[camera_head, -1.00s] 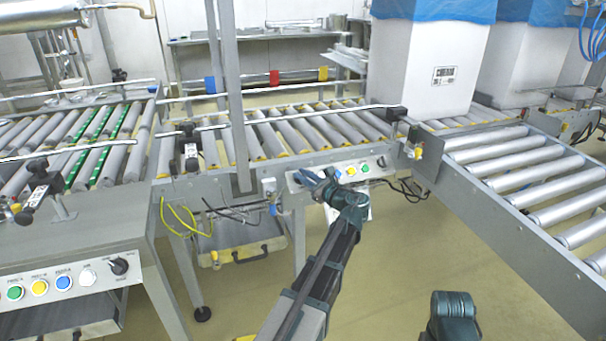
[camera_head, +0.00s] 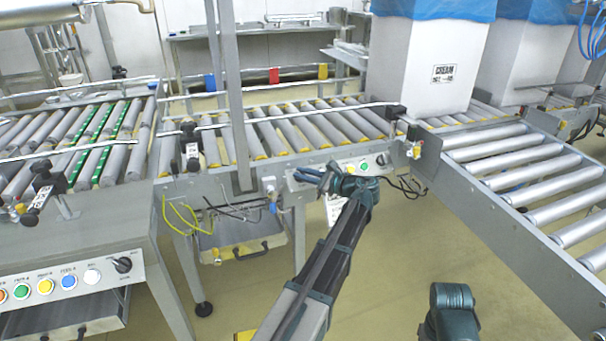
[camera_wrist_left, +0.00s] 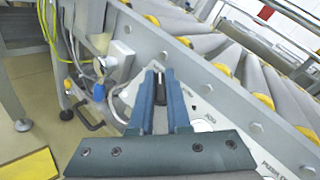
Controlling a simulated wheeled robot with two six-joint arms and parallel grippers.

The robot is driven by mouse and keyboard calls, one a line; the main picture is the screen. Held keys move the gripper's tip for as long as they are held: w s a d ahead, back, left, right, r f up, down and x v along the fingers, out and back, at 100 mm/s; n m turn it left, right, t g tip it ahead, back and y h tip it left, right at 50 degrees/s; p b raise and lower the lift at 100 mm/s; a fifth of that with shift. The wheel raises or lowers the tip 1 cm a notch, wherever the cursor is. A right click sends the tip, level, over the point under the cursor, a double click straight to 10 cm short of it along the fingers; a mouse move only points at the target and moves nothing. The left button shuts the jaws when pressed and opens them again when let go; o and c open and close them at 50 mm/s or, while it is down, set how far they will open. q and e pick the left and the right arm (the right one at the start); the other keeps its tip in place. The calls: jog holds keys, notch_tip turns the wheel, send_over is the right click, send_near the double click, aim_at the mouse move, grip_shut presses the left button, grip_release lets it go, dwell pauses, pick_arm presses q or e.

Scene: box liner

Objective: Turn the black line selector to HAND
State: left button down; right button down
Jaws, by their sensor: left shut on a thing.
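The black line selector (camera_wrist_left: 160,84) is a small dark knob on the light control panel of the middle conveyor. In the left wrist view it shows between the fingertips of my left gripper (camera_wrist_left: 162,78), which is shut on it. In the head view my left gripper (camera_head: 316,175) is at the left end of that control panel (camera_head: 343,167) and hides the selector there. The selector's pointer direction is not clear, and the small lettering around it is hard to read. My right gripper is not in view.
Another panel with coloured buttons and a black knob (camera_head: 122,265) is on the near-left table. A roller conveyor (camera_head: 530,175) runs along the right. Yellow cables (camera_head: 183,222) hang under the middle frame. Open floor lies in front of the middle conveyor.

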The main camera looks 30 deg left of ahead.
pick_arm(q)
jog(key=shift+f, duration=0.15)
jog(key=c, duration=0.9)
grip_release()
jog(key=shift+w, duration=0.1)
jog(key=d, duration=0.4)
jog(key=s+d+r+p, duration=0.1)
jog(key=d, duration=0.4)
jog(key=d+r+p, duration=0.1)
jog(key=d, duration=0.3)
jog(key=shift+s+d, duration=0.3)
jog(key=shift+s, duration=0.1)
